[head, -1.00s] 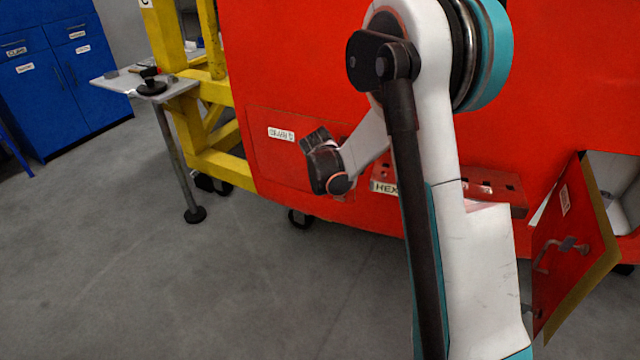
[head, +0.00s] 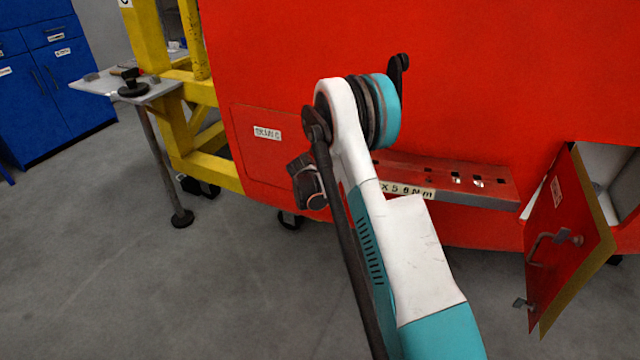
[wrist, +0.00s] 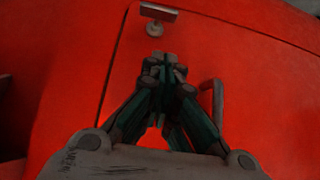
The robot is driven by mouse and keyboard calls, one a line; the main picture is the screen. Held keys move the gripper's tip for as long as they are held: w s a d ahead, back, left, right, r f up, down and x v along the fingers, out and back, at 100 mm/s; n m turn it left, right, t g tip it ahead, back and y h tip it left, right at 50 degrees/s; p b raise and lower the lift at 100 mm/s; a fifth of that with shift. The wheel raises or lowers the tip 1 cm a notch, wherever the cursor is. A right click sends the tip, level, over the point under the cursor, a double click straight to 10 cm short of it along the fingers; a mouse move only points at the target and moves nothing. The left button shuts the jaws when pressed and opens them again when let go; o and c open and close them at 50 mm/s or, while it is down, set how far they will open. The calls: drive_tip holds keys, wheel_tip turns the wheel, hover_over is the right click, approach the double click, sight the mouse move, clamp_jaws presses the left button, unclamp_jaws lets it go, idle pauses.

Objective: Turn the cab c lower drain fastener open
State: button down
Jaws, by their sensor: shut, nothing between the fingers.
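The cab c drain panel (head: 262,165) is a red hatch with a white label on the red body in the head view. It fills much of the wrist view (wrist: 255,65). A grey fastener (wrist: 159,13) with a flat bar and a round stub sits at the panel's edge near the top of the wrist view. I cannot tell whether it is the lower one. My gripper (wrist: 164,62) is shut and empty in front of the panel, below the fastener in the picture and apart from it. My arm hides part of the panel in the head view.
A red shelf with holes (head: 450,180) juts out right of my arm. An open red door (head: 568,235) with a handle hangs at the right. A yellow frame (head: 205,165) and small grey table (head: 150,92) stand left. Floor in front is clear.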

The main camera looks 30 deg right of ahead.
drive_tip(key=f, duration=0.1)
drive_tip(key=f+b, duration=0.1)
drive_tip(key=w+d+f, duration=0.1)
drive_tip(key=f, duration=0.1)
drive_tip(key=shift+b, duration=0.35)
drive_tip(key=shift+s+f, duration=0.1)
drive_tip(key=shift+f, duration=0.55)
